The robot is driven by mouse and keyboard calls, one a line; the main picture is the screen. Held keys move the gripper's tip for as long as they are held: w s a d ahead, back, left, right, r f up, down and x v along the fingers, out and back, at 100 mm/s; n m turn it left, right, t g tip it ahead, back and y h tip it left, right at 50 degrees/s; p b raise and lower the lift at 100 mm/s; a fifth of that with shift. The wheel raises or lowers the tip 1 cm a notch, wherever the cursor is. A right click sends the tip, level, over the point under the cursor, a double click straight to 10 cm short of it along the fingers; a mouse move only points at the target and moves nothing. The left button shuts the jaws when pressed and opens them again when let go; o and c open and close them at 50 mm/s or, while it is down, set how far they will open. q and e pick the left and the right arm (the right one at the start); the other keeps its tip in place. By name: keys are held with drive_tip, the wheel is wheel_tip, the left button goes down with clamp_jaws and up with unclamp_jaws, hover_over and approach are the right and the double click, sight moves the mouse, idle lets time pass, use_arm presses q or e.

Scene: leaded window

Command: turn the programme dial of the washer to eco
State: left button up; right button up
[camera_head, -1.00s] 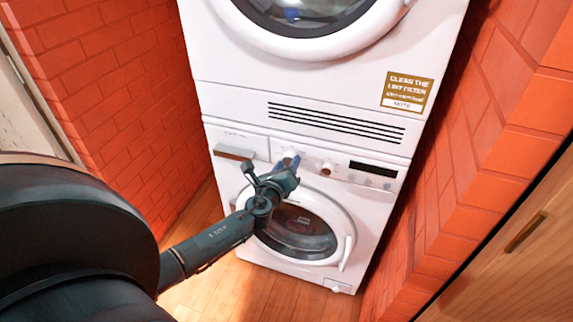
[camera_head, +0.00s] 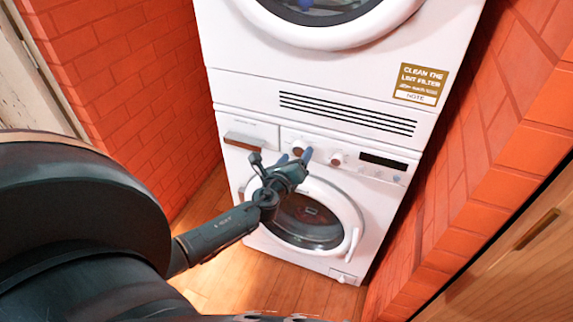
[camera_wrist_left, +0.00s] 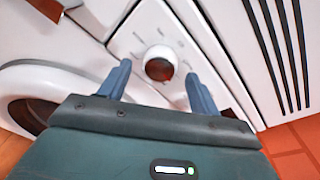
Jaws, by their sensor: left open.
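The washer (camera_head: 262,205) is the lower white machine of a stack. In the left wrist view a dial (camera_wrist_left: 160,65) with a white rim shows between the two blue fingers, with room on both sides; I see no contact. The marks around it are too small to read, so its setting cannot be told. My right gripper is not in view.
A dryer (camera_head: 240,50) stands on top of the washer. The drawer handle (camera_head: 243,142) lies left of the dial, and the round washer door (camera_head: 350,210) is below. Red brick walls (camera_head: 120,80) close in both sides. A wooden cabinet (camera_head: 515,255) stands at right.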

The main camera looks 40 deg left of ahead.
use_arm(q)
drive_tip(key=v, duration=1.2)
